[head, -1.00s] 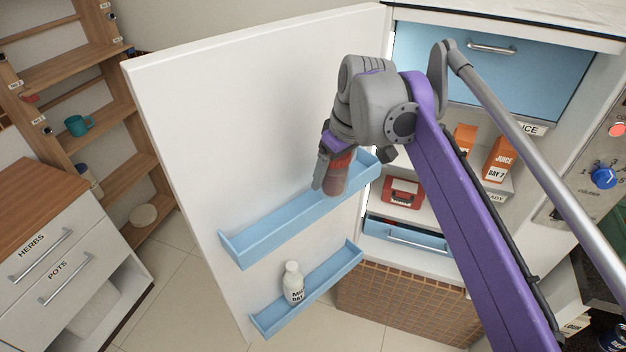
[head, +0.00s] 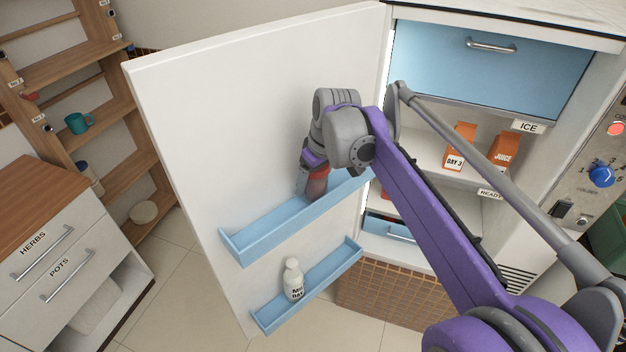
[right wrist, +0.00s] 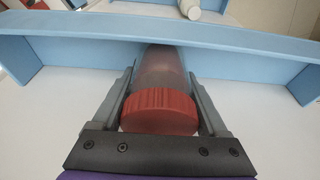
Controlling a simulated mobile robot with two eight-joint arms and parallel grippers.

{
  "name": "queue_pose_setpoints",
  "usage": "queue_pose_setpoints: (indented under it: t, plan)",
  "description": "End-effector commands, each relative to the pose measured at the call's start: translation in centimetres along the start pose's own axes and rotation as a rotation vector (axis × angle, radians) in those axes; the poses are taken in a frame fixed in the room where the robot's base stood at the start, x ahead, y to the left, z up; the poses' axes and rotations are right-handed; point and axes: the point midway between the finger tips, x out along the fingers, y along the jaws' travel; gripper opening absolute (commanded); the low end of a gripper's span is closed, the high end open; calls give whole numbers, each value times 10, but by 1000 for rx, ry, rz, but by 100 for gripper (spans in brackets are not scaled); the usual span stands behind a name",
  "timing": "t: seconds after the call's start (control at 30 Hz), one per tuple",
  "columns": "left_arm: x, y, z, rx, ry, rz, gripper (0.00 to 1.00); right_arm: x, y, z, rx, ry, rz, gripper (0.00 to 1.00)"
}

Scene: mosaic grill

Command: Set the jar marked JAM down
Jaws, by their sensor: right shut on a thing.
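The jar (head: 318,183) is reddish with a red lid (right wrist: 160,112); no JAM marking is readable from here. My right gripper (head: 310,184) is shut on it, with one finger on each side in the right wrist view (right wrist: 162,108). The jar is at the upper blue door shelf (head: 285,217), lid toward the gripper. Its lower end is by the shelf's rim (right wrist: 200,38) in the wrist view. I cannot tell whether its base touches the shelf floor. My left gripper is not in view.
The upper shelf is clear to the left of the jar. A white bottle (head: 292,280) stands on the lower door shelf (head: 330,277). The open fridge door (head: 220,120) stands left of the fridge, where orange juice cartons (head: 505,152) stand. A blue drawer (head: 390,228) sits below.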

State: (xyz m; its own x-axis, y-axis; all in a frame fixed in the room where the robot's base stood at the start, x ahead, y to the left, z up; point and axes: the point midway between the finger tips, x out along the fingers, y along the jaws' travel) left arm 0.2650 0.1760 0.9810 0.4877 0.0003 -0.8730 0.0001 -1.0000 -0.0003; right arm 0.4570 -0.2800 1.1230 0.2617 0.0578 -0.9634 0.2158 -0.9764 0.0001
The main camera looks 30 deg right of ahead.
Motion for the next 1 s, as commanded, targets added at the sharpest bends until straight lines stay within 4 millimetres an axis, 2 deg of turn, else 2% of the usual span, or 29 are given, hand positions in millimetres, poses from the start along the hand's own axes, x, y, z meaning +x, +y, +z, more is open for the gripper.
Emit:
queue_pose_setpoints:
  t: [0.23,0.27,0.37,0.6,0.73,0.87,1.0]
  plan:
    - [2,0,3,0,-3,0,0,4,0,2,0,-1,0,0]
    - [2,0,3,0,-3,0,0,4,0,2,0,-1,0,80]
    - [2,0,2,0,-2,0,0,4,0,1,0,0,0,98]
    - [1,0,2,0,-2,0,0,3,0,1,0,0,0,100]
    - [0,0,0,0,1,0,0,-5,0,0,0,0,0,100]
    - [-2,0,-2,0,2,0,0,-26,0,0,0,0,0,100]
    - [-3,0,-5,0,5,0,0,-58,0,0,1,0,0,100]
